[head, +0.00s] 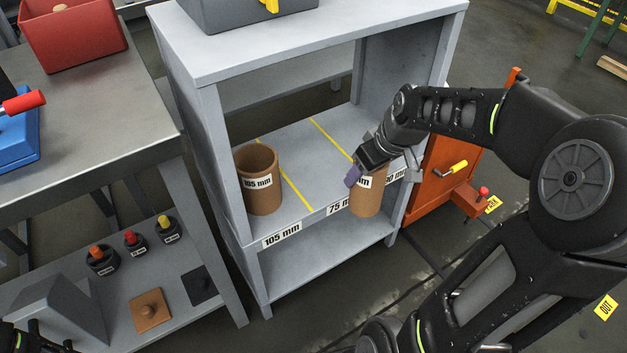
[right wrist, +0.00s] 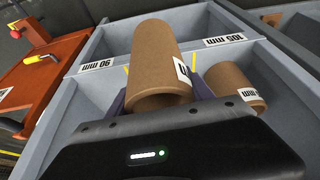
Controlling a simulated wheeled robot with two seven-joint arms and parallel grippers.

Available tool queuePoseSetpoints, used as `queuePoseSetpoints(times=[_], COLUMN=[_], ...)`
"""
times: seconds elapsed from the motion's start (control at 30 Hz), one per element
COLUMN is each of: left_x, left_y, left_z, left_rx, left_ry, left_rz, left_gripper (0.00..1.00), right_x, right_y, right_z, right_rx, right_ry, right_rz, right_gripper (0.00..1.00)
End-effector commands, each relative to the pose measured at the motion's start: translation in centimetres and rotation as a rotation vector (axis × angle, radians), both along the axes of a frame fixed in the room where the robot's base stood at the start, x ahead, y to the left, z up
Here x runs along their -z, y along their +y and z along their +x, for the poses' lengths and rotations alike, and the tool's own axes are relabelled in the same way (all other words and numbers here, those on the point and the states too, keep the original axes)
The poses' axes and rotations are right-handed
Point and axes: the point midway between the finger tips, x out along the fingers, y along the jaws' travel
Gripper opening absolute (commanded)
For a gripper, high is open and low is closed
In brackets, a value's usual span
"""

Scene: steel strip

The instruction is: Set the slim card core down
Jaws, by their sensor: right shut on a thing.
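The slim card core (head: 367,200) is a brown tube with a white label, partly covered by my right gripper (head: 358,176). My right gripper is shut on it by the purple-grey fingers. In the head view the tube is roughly upright, at the front edge of the shelf, and its lower end overlaps that edge and the 75 mm label (head: 338,207). I cannot tell whether it touches the shelf. In the right wrist view the tube (right wrist: 155,65) lies between the fingers. My left gripper is not visible; only a dark bit of my arm shows at the lower left.
A wider core (head: 258,185) marked 105 mm stands in the left bay of the grey shelf unit (head: 290,275). Yellow lines divide the bays. An orange cabinet (head: 440,180) stands right of the unit. A workbench (head: 90,130) stands left, with small weights below.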

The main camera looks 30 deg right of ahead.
Motion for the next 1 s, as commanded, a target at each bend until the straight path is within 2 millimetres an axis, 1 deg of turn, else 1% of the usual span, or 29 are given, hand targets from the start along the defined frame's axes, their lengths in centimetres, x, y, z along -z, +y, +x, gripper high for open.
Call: queuePoseSetpoints(times=[0.03, 0.1, 0.43, 0.57, 0.67, 0.77, 1.0], left_x=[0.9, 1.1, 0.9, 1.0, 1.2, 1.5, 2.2], left_y=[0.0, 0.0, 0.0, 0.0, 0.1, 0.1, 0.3], left_z=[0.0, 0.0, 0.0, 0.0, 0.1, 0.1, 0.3], left_rx=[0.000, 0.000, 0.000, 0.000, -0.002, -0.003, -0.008], left_ry=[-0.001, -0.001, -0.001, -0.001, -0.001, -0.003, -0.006], left_rz=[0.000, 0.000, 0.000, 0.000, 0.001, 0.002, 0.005], left_gripper=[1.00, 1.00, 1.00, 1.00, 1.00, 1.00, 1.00], right_x=[1.2, 1.5, 1.4, 1.5, 1.6, 1.7, 1.7], right_y=[-0.2, -0.3, -0.3, -0.3, -0.4, -0.4, -0.5], right_z=[-0.2, -0.3, -0.3, 0.4, 1.9, 4.2, 11.2], right_rx=[0.019, 0.035, 0.040, 0.038, 0.036, 0.035, 0.035], right_ry=[-0.004, -0.007, -0.008, -0.008, -0.006, -0.006, -0.007], right_rz=[0.000, 0.001, 0.001, 0.002, 0.001, 0.001, 0.002], right_gripper=[0.00, 0.00, 0.00, 0.00, 0.00, 0.00, 0.00])
